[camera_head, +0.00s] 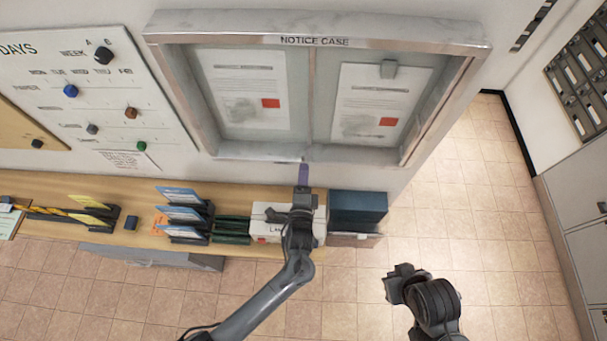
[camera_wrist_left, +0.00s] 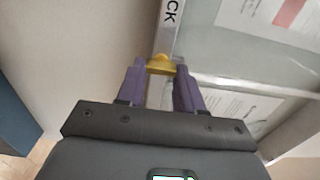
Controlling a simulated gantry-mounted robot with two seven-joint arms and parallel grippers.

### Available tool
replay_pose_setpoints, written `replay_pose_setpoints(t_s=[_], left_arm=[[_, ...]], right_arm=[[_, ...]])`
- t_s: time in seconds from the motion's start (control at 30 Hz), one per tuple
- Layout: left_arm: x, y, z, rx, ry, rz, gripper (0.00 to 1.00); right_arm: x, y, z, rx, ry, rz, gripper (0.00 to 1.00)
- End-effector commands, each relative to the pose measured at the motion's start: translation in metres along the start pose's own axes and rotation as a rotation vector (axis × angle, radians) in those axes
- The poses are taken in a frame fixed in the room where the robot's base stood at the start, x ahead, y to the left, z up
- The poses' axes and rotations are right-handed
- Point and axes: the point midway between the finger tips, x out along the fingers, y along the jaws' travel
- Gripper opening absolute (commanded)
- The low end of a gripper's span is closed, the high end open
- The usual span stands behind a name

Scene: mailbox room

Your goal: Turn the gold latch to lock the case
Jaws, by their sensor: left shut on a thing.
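The notice case (camera_head: 312,41) is a silver-framed wall case with two glazed halves, both closed, and papers behind the glass. The gold latch (camera_wrist_left: 160,64) sits on the lower frame of the case, beside lettering that ends in "CK". My left gripper (camera_head: 304,173) reaches up to the bottom frame near the middle. In the left wrist view its purple fingers (camera_wrist_left: 158,84) stand on either side of the latch, closed on it. The latch is hidden in the head view. My right gripper (camera_head: 396,283) hangs over the floor at lower right, away from the case; its fingers are not clear.
A wooden counter (camera_head: 138,240) runs below the case. It bears a white box (camera_head: 264,222), a dark blue box (camera_head: 358,207) and racks of envelopes (camera_head: 185,213). A whiteboard (camera_head: 60,78) hangs at left. Floor at right is clear.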

Motion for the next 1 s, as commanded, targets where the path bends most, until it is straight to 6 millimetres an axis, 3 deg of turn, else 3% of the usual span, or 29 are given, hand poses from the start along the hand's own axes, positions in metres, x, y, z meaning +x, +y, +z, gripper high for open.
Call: replay_pose_setpoints(t_s=[0.27,0.3,0.47,0.77,1.0], left_arm=[[0.000,0.000,0.000,0.002,0.000,0.000,0.06],[0.000,0.000,0.000,0.002,0.000,0.000,0.39],[0.000,0.000,0.000,0.002,0.000,0.000,0.62],[-0.001,0.001,0.000,0.001,0.001,0.000,0.62],[-0.021,0.003,0.000,0.000,0.003,0.001,0.62]], right_arm=[[0.000,-0.002,0.000,0.006,0.001,-0.005,0.00],[0.000,-0.002,0.000,0.007,0.001,-0.005,0.00],[0.000,-0.002,0.000,0.009,0.001,-0.007,0.00],[0.000,-0.002,0.000,0.008,0.001,-0.007,0.00],[0.005,-0.001,0.002,0.004,0.000,-0.003,0.00]])
